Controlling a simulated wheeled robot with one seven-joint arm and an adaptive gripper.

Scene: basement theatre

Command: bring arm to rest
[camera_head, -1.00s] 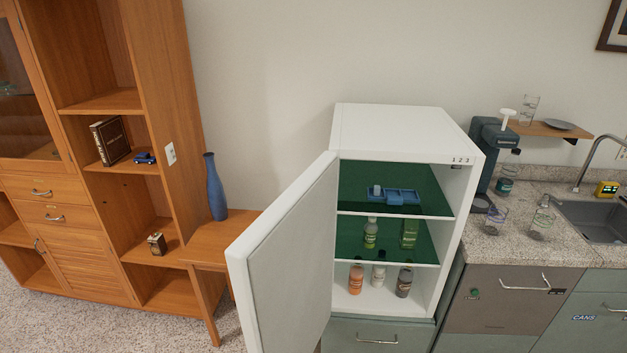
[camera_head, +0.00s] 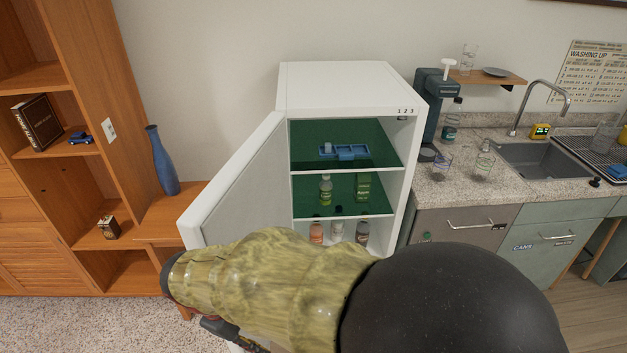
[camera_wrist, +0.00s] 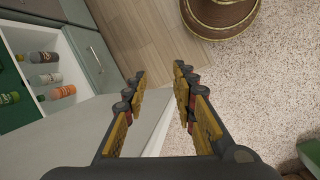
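My arm crosses the lower middle of the head view, in front of the open fridge. My gripper (camera_wrist: 160,85) shows in the wrist view with its two fingers apart and nothing between them. Beneath and beyond the fingers are the pale edge of the fridge door, wood floor and speckled carpet. In the head view the gripper's fingers are mostly hidden by my arm.
The white fridge (camera_head: 345,88) stands with its door (camera_head: 240,180) swung open to the left. Bottles and a blue tray (camera_head: 343,152) are on its shelves. A blue vase (camera_head: 163,165) stands on a wooden table at left. The counter with sink (camera_head: 545,162) is at right.

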